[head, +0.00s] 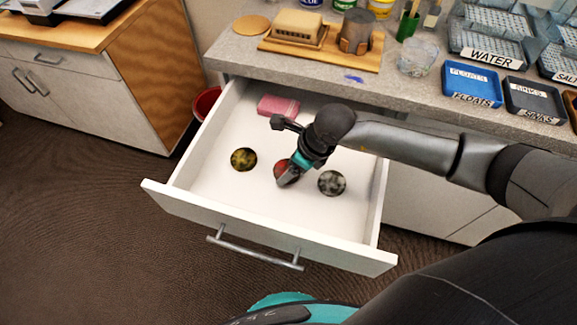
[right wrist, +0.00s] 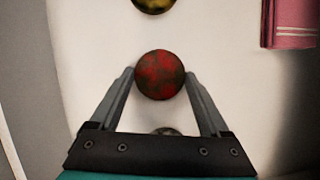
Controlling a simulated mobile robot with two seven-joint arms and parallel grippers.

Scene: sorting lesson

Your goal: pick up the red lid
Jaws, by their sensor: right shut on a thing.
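The red lid (head: 280,167) is a round, mottled red and dark disc in the open white drawer (head: 213,190). In the right wrist view the red lid (right wrist: 160,74) sits between the two fingertips, touching both. My right gripper (head: 287,177) reaches down into the drawer and is shut on the red lid, hiding part of it in the head view. I cannot tell whether the lid is clear of the drawer floor. My left gripper is not in view.
A yellow mottled lid (head: 243,159) lies left of the red one, and a grey mottled lid (head: 331,183) lies right. A pink cloth (head: 278,106) is at the drawer's back. The counter above holds labelled trays, including a blue FLOATS tray (head: 472,83), and a glass beaker (head: 418,57).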

